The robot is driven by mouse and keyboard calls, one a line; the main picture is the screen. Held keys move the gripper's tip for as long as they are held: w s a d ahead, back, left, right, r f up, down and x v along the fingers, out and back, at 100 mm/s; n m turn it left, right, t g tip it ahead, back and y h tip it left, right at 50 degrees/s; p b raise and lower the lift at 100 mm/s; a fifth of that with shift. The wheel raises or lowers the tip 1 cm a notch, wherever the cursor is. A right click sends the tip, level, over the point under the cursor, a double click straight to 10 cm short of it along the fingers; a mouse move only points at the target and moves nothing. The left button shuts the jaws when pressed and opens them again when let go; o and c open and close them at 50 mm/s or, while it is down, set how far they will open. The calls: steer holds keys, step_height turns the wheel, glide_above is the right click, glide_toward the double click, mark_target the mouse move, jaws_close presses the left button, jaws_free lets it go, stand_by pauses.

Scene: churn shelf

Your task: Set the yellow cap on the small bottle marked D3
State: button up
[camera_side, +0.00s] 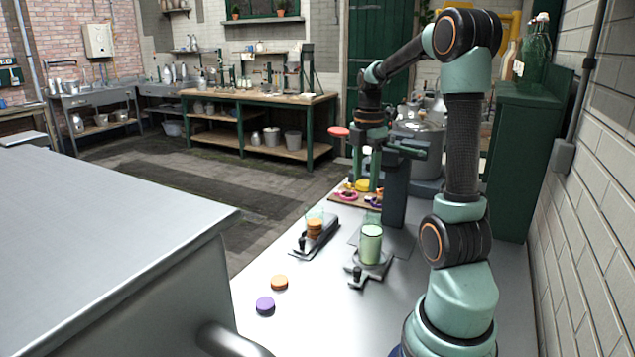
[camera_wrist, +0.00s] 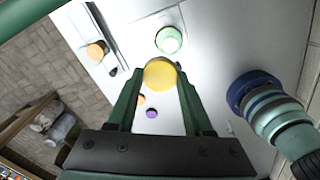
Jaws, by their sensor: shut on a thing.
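The yellow cap (camera_wrist: 160,73) is held between the fingertips of my gripper (camera_wrist: 159,80) in the wrist view. In the side view my gripper (camera_side: 366,183) points down, with the yellow cap (camera_side: 362,186) low between its fingers, near the far end of the bench and beyond the holders. A clear vessel with pale green contents (camera_side: 371,245) stands upright in a metal holder; it also shows in the wrist view (camera_wrist: 169,40). A second clear vessel with orange contents (camera_side: 315,228) stands in a holder to its left. No D3 mark is legible on either one.
A loose orange cap (camera_side: 279,282) and purple cap (camera_side: 265,305) lie on the near bench. A red disc (camera_side: 338,132) shows left of my wrist. A grey post (camera_side: 395,190) stands close on the right.

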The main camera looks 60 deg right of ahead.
steer(key=shift+m, duration=0.4)
steer(key=shift+s+d+f, duration=0.15)
steer(key=shift+s+f, duration=0.25)
steer(key=shift+f, duration=0.25)
steer(key=shift+s+d+f, duration=0.15)
steer(key=shift+s+f, duration=0.2)
steer(key=shift+f, duration=0.3)
steer(key=shift+s+d+f, duration=0.15)
steer(key=shift+s+f, duration=0.25)
steer(key=shift+f, duration=0.25)
steer(key=shift+f, duration=0.1)
steer(key=shift+f, duration=0.45)
steer(key=shift+f, duration=0.15)
steer(key=shift+f, duration=0.3)
steer(key=shift+f, duration=0.3)
steer(key=o, duration=1.4)
steer(key=shift+c, duration=0.2)
